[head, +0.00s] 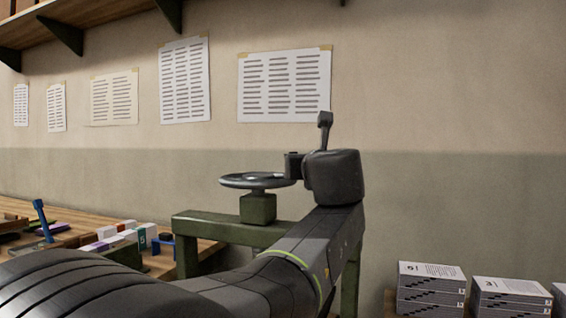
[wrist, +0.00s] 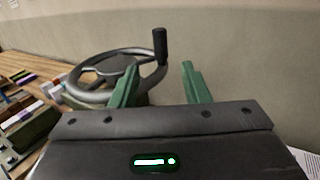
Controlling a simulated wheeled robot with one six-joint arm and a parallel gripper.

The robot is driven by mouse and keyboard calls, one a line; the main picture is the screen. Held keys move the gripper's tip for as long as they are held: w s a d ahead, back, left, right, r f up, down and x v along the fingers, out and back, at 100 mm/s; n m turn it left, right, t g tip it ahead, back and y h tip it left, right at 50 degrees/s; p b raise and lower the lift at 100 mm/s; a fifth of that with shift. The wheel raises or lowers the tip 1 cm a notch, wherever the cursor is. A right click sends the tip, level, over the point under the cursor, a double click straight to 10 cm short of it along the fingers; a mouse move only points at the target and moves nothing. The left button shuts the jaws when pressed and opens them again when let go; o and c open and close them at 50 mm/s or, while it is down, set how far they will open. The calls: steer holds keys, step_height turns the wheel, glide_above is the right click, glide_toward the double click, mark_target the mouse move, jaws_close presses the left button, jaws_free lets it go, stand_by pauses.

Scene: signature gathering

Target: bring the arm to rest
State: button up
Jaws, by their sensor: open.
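My arm reaches across the head view from the lower left, and its dark wrist end stands beside the grey handwheel (head: 258,181), overlapping its right edge in the picture. My gripper's fingers cannot be made out there. In the wrist view, my gripper (wrist: 160,66) shows two green fingers spread apart with nothing held between them. The handwheel (wrist: 90,72) lies beyond and to the left of the fingers there, with its dark upright handle (wrist: 160,45) showing between them, farther off. The left finger overlaps the wheel in the picture; contact cannot be told.
The handwheel sits on a green stand (head: 215,222). A wooden bench (head: 80,216) at left holds small boxes (head: 118,233) and a blue tool (head: 42,220). Paper stacks (head: 430,288) stand at lower right. Printed sheets (head: 284,86) hang on the wall below a shelf (head: 85,18).

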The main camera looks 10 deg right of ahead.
steer(key=shift+s, duration=0.1)
stand_by(0.3)
steer(key=w, duration=0.9)
steer(key=w+d, duration=0.1)
steer(key=w, duration=0.3)
steer(key=shift+w+d, duration=0.1)
steer(key=shift+w, duration=0.25)
steer(key=shift+s, duration=0.1)
